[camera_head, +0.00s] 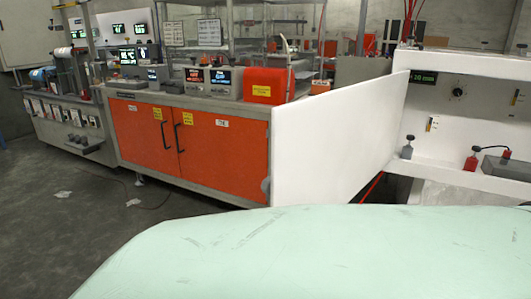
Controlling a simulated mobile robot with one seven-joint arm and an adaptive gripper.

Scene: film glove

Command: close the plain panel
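A plain white panel (335,145) stands upright in the middle right of the head view. It juts out at an angle from the white workstation (462,62) on the right, so it looks swung open. Its near lower edge is close to the pale green surface at the bottom. I see no handle on the face toward me. A dark opening and a red strip (371,186) show beside its lower right part. My gripper is not in view.
An orange-doored bench (220,150) with instruments and an orange box (265,85) stands behind and left of the panel. Small bottles (407,148) stand on the workstation's ledge. The floor at left (60,215) is mostly clear, with a cable and paper scraps.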

